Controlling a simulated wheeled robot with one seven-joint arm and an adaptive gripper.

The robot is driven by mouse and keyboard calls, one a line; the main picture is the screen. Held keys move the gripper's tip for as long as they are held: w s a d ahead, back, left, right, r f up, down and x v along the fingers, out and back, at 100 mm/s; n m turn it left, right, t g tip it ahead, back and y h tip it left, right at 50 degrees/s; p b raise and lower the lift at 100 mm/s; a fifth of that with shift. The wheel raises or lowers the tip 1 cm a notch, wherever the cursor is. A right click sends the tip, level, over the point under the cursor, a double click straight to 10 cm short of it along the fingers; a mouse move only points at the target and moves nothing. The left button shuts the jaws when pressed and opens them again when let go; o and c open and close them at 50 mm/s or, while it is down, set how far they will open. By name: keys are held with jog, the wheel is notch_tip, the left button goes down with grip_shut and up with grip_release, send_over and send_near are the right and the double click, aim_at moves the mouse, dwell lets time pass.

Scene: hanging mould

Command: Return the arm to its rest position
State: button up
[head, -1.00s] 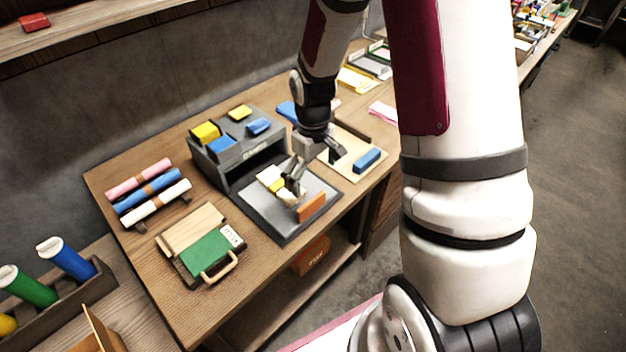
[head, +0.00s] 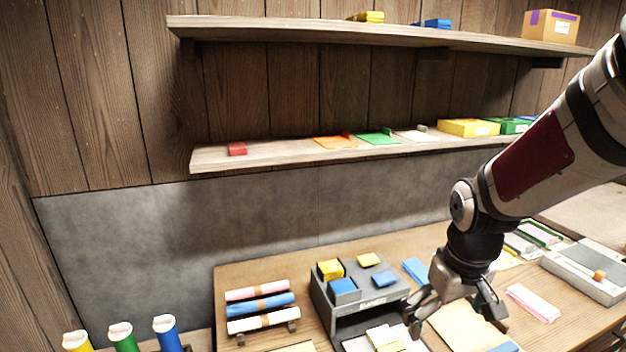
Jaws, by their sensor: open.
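My arm comes in from the right edge of the head view and slopes down to the left over the workbench (head: 395,250). My gripper (head: 455,314) hangs from its end with its fingers spread and nothing between them. It is in front of the right side of a grey block stand (head: 362,306) and over a tan board (head: 466,328). The height of the fingertips above the board is hard to tell.
Yellow and blue pieces sit on the grey stand, and pale and yellow pieces (head: 384,338) lie below its front. Pink, blue and white rolls (head: 260,308) lie to the left. Two wall shelves (head: 270,155) (head: 300,32) hold coloured items. A grey device (head: 585,275) sits at right.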

jog(key=s+a+r+m+t, duration=0.2)
jog(key=s+a+r+t, duration=0.1)
jog(key=s+r, duration=1.1)
jog(key=shift+s+a+t+y, duration=0.3)
jog(key=shift+s+a, duration=0.2)
jog(key=shift+s, duration=0.15)
dwell(0.9)
